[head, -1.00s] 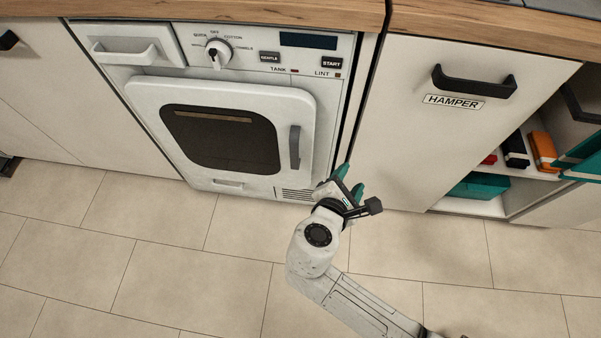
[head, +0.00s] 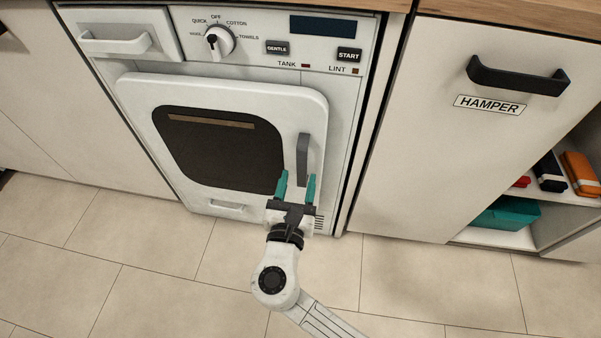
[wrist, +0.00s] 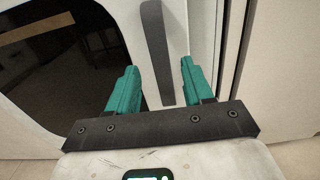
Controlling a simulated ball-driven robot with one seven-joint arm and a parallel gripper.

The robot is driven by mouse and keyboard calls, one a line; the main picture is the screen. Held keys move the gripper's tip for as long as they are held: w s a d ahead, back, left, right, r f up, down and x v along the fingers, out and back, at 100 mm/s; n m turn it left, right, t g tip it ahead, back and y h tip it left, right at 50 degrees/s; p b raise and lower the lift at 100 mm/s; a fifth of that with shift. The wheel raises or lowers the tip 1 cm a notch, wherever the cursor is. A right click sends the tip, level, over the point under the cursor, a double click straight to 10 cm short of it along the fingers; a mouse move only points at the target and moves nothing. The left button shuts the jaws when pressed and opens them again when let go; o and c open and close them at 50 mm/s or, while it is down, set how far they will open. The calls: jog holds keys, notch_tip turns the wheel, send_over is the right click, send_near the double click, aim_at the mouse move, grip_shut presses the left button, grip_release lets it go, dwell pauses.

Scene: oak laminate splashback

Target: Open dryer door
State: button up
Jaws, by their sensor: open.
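The white dryer door (head: 222,90) with its dark window is shut in the head view. Its grey upright handle (head: 303,158) is near the door's right edge. My gripper (head: 296,182) is open, its two teal fingers pointing up toward the handle's lower end. In the wrist view, the handle (wrist: 157,50) runs down toward the gap between the fingers of my gripper (wrist: 160,82). I cannot tell whether the handle's lower end is between the fingers in depth. Nothing is held.
The dryer's control panel (head: 265,42) with dial and buttons is above the door. A hamper front (head: 440,130) with a black handle stands to the right, beside an open shelf holding a teal box (head: 507,214). The tiled floor (head: 150,260) in front is clear.

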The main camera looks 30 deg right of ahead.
aim_at(301, 167)
jog(key=shift+b+x, duration=0.4)
jog(key=shift+x, duration=1.5)
jog(key=shift+c, duration=0.3)
grip_shut()
